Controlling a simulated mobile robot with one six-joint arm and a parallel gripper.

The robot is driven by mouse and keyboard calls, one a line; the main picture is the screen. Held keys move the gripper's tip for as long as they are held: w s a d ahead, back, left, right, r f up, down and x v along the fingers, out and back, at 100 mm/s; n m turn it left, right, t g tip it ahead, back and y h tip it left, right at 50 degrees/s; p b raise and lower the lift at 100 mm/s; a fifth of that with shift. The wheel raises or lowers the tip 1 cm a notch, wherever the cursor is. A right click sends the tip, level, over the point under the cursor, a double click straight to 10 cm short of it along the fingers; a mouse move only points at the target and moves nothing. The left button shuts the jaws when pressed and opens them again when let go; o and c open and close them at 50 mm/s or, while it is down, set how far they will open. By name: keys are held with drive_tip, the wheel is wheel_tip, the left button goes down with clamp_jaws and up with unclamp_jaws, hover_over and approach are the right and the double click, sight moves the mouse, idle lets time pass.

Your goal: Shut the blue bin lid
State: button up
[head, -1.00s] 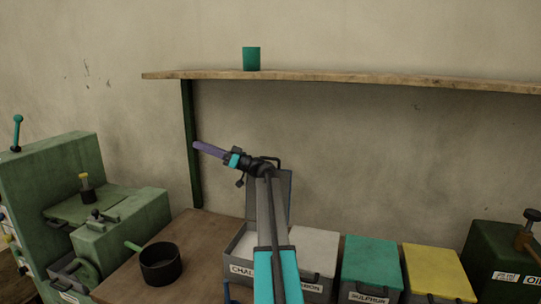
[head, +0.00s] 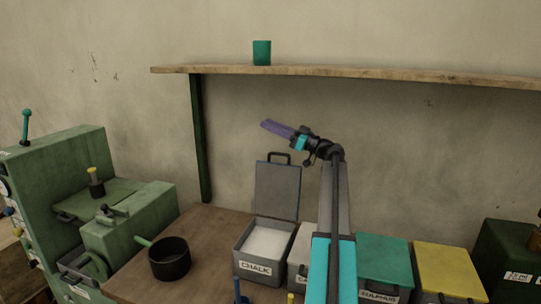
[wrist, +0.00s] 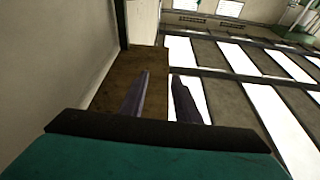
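No plainly blue bin shows; the nearest in colour is the teal bin (head: 384,250) labelled SULPHUR, with its lid down. The one raised lid is the grey lid (head: 278,190) of the CHALK bin (head: 258,268), standing upright at the back with a black handle on top. White stuff shows inside that bin. My gripper (head: 264,124) is up in the air, above and behind the raised lid in the picture, pointing left. In the wrist view its two purple fingers (wrist: 160,78) stand apart with nothing between them.
A pale bin (head: 302,255), partly behind my arm, and a yellow bin (head: 447,268) stand in the row. A black pan (head: 169,259) sits left on the wooden bench (head: 205,235). Green machine at left (head: 130,220).

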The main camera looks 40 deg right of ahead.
sight(271, 154)
drive_tip(key=s+d+f+n+g+h+b, duration=0.1)
drive_tip(key=s+d+f+g+b, duration=0.2)
drive_tip(key=s+d+f, duration=0.4)
drive_tip(key=s+f, duration=0.3)
drive_tip(key=f, duration=0.2)
drive_tip(key=shift+d+g, duration=0.3)
drive_tip(key=shift+g, duration=0.1)
drive_tip(key=shift+w+r, duration=0.1)
drive_tip(key=p+x, duration=0.4)
drive_tip(key=x, duration=0.9)
drive_tip(key=shift+w+a, duration=0.1)
drive_tip(key=shift+w, duration=0.25)
clamp_jaws()
